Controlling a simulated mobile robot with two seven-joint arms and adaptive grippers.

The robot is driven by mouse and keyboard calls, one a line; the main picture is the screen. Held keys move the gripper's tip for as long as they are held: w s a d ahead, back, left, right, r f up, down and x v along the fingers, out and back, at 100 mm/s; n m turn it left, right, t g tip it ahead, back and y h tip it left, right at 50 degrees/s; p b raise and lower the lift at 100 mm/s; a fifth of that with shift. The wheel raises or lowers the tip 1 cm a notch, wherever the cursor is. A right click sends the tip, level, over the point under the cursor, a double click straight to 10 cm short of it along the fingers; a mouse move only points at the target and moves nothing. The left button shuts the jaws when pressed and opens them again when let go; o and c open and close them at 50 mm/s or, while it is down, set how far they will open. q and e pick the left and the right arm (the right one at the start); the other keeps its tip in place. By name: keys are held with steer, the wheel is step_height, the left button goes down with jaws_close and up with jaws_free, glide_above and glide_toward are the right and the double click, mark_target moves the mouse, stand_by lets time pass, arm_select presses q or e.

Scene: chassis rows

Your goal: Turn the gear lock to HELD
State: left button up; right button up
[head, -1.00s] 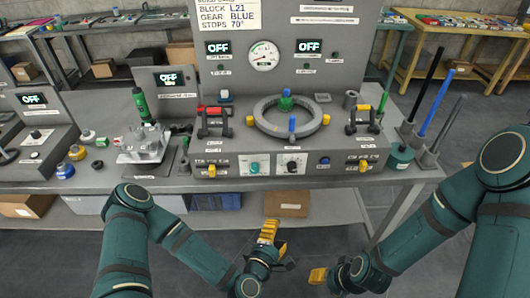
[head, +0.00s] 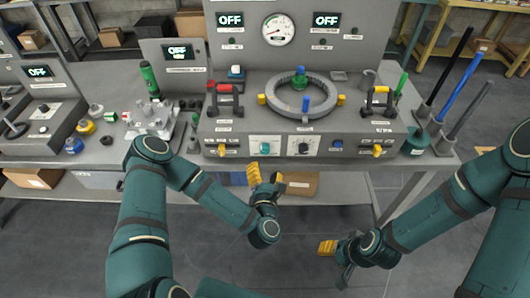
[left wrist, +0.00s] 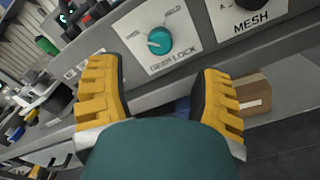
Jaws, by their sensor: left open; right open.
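The gear lock (left wrist: 159,40) is a round teal knob on a white plate, labelled GEAR LOCK, in the left wrist view. Its white mark seems to point to the left; the HELD label is at the plate's upper right, and the left label is hard to read. In the head view the knob (head: 265,148) is on the console's front face. My left gripper (left wrist: 158,68) is open and empty, its yellow fingers apart, with the knob ahead between them; they do not touch it. In the head view the left gripper (head: 266,182) is just below the knob. My right gripper (head: 335,256) is open, low and away from the console.
A black MESH knob (head: 303,148) is right of the gear lock. Yellow knobs (head: 222,150) are along the same face. A grey ring (head: 300,97) and red-topped handle (head: 225,90) are on the console. A cardboard box (head: 300,184) is on the shelf below.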

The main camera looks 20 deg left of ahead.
mark_target(265, 152)
arm_select(q)
steer(key=x, duration=0.8)
steer(key=shift+f, duration=0.1)
jaws_close()
